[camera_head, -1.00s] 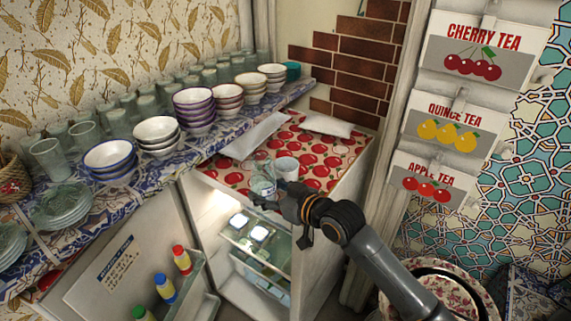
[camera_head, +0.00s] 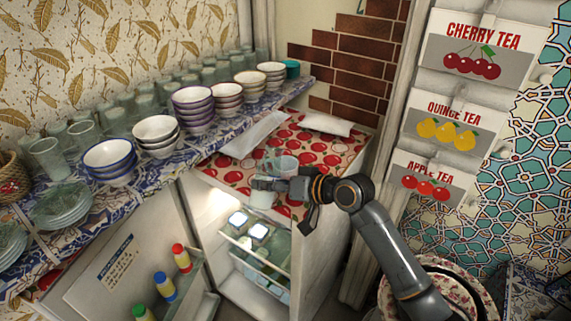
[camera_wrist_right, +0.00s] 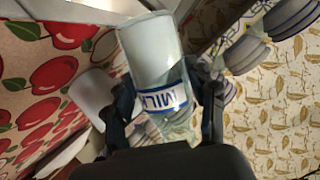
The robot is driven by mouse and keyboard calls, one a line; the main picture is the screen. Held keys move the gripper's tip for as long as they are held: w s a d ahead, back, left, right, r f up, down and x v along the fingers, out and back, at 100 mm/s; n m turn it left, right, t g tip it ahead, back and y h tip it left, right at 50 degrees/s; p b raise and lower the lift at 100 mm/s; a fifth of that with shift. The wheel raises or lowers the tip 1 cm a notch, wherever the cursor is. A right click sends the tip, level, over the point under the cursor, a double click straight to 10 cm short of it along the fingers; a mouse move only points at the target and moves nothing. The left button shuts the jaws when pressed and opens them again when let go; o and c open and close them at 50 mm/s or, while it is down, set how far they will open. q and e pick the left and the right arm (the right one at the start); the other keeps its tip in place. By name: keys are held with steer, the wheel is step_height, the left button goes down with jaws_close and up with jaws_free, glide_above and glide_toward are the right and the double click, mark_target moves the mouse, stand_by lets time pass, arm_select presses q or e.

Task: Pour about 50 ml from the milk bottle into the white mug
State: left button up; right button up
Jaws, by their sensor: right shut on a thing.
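My right gripper (camera_head: 268,184) is shut on the milk bottle (camera_head: 262,199), held at the front edge of the cherry-patterned counter. The bottle's white lower part shows below the fingers; the fingers hide its middle. In the right wrist view the milk bottle (camera_wrist_right: 152,55), with its MILK label, lies between the fingers (camera_wrist_right: 168,95); a clear glass part shows nearer the palm. The white mug (camera_head: 288,164) stands on the counter just behind and right of the gripper. It also shows beside the bottle in the right wrist view (camera_wrist_right: 92,90). My left gripper is not in view.
The counter (camera_head: 228,174) has free room around the mug, with white packets (camera_head: 327,124) behind. An open fridge (camera_head: 255,240) lies below, its door (camera_head: 105,275) swung left. A shelf with bowls (camera_head: 193,105) and glasses runs along the left.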

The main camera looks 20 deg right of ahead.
mark_target(274, 174)
steer(key=shift+w+d+m, duration=0.1)
steer(key=shift+w+m, duration=0.05)
steer(key=shift+m, duration=0.35)
steer(key=shift+f+m+g+y, duration=0.15)
steer(key=shift+m+g+y, duration=0.25)
steer(key=shift+y, duration=0.1)
steer(key=shift+s+a+r+m+y+p, duration=0.2)
steer(key=shift+r+m+p, duration=0.1)
steer(key=shift+r+p, duration=0.1)
steer(key=shift+s+a+r+m+y+p, duration=0.1)
steer(key=shift+r+m+y+p, duration=0.1)
steer(key=shift+r+m+p, duration=0.15)
steer(key=shift+f+g+b, duration=0.3)
steer(key=shift+f, duration=0.05)
steer(key=shift+f+m+g+y, duration=0.15)
steer(key=shift+m+g+y, duration=0.15)
steer(key=shift+m, duration=0.25)
steer(key=shift+r+p, duration=0.4)
steer(key=shift+r, duration=0.1)
steer(key=shift+s+a+r+m+y, duration=0.15)
steer(key=shift+r+m+y, duration=0.2)
steer(key=shift+m, duration=0.25)
steer(key=shift+w+d+r+p, duration=0.15)
steer(key=shift+w+d+p, duration=0.05)
steer(key=shift+p, duration=0.45)
steer(key=shift+w+d+r+m+g+y+p, duration=0.2)
steer(key=shift+d+r+m+g+y+p, duration=0.1)
steer(key=shift+r+m+y+p, duration=0.35)
